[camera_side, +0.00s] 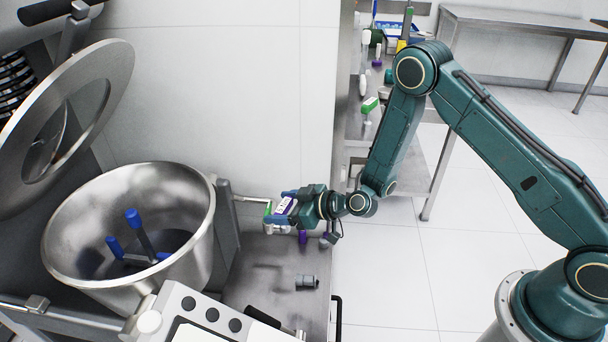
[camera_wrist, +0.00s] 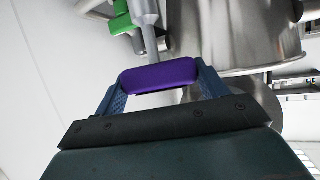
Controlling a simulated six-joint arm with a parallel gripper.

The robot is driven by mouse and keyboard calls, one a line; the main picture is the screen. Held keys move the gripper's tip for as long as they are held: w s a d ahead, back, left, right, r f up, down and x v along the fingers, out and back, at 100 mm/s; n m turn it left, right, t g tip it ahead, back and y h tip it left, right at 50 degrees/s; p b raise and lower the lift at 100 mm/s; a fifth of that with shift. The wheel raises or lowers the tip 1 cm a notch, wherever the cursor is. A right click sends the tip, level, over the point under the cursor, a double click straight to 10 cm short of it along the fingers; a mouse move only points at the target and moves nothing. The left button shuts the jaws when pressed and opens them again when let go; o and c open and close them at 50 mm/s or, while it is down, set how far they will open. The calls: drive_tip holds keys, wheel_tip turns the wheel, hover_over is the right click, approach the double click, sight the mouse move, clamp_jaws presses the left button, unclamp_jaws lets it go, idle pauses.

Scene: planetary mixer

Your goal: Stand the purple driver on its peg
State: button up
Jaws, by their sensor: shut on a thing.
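The purple driver (camera_wrist: 158,76) is between my gripper's blue fingers in the wrist view. My gripper (camera_wrist: 160,84) is shut on this handle, which lies across the picture. In the side view my gripper (camera_side: 285,208) is beside the mixer, above the steel bench, with a white and purple piece between its fingers. A green part (camera_side: 268,211) is just left of the fingertips, and green also shows beyond the handle in the wrist view (camera_wrist: 122,20). A grey metal rod (camera_wrist: 147,22) rises behind the handle. I cannot identify the peg for certain.
The steel mixing bowl (camera_side: 190,240) with blue-ended tools stands left of my gripper. A small purple object (camera_side: 302,237) and a dark grey cylinder (camera_side: 307,282) are on the bench (camera_side: 250,285). A control box (camera_side: 195,315) is in front. A cluttered shelf stands behind.

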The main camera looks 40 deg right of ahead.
drive_tip(key=s+d+r+m+t+h, duration=0.1)
drive_tip(key=d+r+m+h, duration=0.15)
drive_tip(key=d, duration=0.45)
drive_tip(key=s+d+r+m+h, duration=0.15)
drive_tip(key=d+r, duration=0.25)
drive_tip(key=d, duration=0.4)
drive_tip(key=s+d+r+m+t+h, duration=0.1)
drive_tip(key=d+r+m+h, duration=0.15)
drive_tip(key=d, duration=0.45)
drive_tip(key=w+d+r+m+g+h, duration=0.1)
drive_tip(key=d+r+m+h, duration=0.15)
drive_tip(key=d+r, duration=0.75)
drive_tip(key=w+d+r+m+g+h, duration=0.15)
drive_tip(key=d+r+h, duration=0.25)
drive_tip(key=d+r, duration=0.55)
drive_tip(key=w+d+t+y, duration=0.1)
drive_tip(key=w+d+y, duration=0.1)
drive_tip(key=w+d, duration=0.35)
drive_tip(key=w+a+f+n+y, duration=0.2)
drive_tip(key=w+f+n+y, duration=0.5)
drive_tip(key=w, duration=0.4)
drive_tip(key=shift+w+f+n+t+y, duration=0.2)
drive_tip(key=shift+n+t+y, duration=0.2)
drive_tip(key=shift+y, duration=0.2)
drive_tip(key=shift+f, duration=0.1)
drive_tip(key=shift+f, duration=2.3)
